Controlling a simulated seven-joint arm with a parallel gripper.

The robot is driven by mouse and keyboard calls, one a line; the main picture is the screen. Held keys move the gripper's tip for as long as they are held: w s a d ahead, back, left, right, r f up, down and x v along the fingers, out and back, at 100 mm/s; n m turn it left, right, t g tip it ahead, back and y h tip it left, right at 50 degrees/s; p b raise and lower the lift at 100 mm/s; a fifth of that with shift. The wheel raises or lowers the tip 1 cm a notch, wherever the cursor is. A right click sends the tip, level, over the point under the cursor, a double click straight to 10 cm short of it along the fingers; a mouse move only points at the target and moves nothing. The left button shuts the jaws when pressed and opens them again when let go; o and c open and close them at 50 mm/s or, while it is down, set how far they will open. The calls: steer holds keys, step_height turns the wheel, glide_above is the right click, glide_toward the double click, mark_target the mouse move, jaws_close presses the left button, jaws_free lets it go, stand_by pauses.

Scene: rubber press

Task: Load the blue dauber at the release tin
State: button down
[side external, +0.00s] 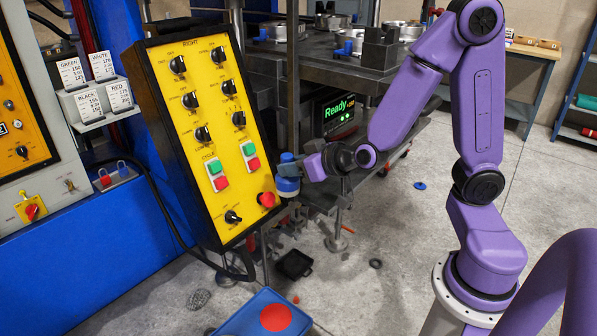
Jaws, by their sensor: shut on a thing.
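My gripper (297,165), at the end of the purple arm, reaches left beside the yellow control panel's lower right edge. It is shut on a small blue piece (287,158), which looks like the blue dauber's top. Directly below is a round blue container with a pale band (288,184), which looks like the release tin. The dauber's lower end cannot be made out, and I cannot tell whether it is inside the tin or only above it. The fingers partly hide the dauber.
The yellow panel (212,140) with knobs and a red stop button (267,199) stands close on the left. The press table (330,68) and a screen reading "Ready" (338,111) are behind. Small parts lie on the floor.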

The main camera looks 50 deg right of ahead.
steer(key=s+a+n+g+y, duration=0.1)
steer(key=s+a+n+y, duration=0.25)
steer(key=a, duration=0.65)
steer(key=s+a+n+g+y, duration=0.15)
steer(key=s+a, duration=0.25)
steer(key=a, duration=0.7)
steer(key=s+a+n+g+y, duration=0.1)
steer(key=s+a+n+y, duration=0.25)
steer(key=a, duration=0.65)
steer(key=shift+w+d+f, duration=0.1)
steer(key=shift+w+f, duration=0.05)
steer(key=shift+f, duration=4.15)
steer(key=shift+w+d+f, duration=0.1)
steer(key=shift+f, duration=4.15)
steer(key=shift+f, duration=0.65)
step_height(320, 180, up, 7)
steer(key=shift+r, duration=0.1)
